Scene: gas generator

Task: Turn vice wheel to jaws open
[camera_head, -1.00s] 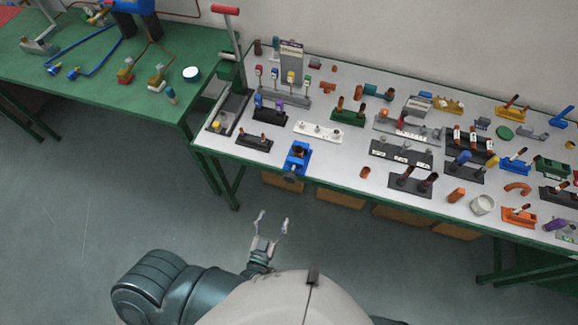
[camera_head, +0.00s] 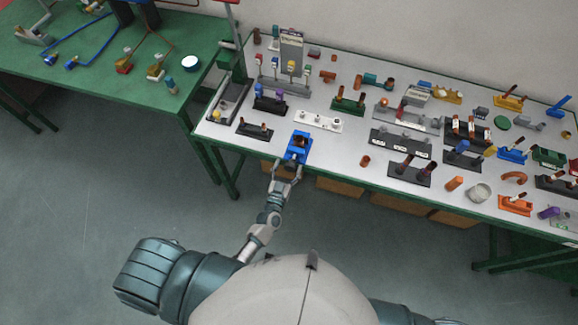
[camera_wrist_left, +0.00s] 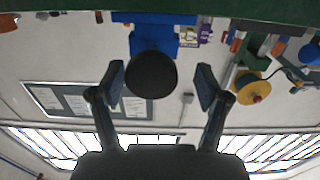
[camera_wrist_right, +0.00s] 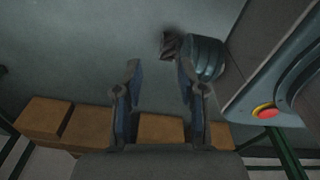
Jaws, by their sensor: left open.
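The blue vice (camera_head: 299,146) sits at the front edge of the grey-topped bench. Its round dark wheel (camera_wrist_left: 152,75) faces me in the left wrist view, with the blue vice body (camera_wrist_left: 155,40) behind it. My left gripper (camera_head: 287,170) is at the front of the vice. In the left wrist view my left gripper (camera_wrist_left: 158,84) is open, with one finger on each side of the wheel and gaps showing between. How far the jaws of the vice are apart is too small to tell. My right gripper (camera_wrist_right: 156,75) is open and empty, away from the bench.
The bench (camera_head: 350,168) carries several fittings and blocks around the vice. A black block with pegs (camera_head: 255,130) stands left of it and a white plate (camera_head: 318,121) behind it. Cardboard boxes (camera_head: 341,187) are under the bench. A red and yellow button (camera_wrist_right: 265,111) shows in the right wrist view.

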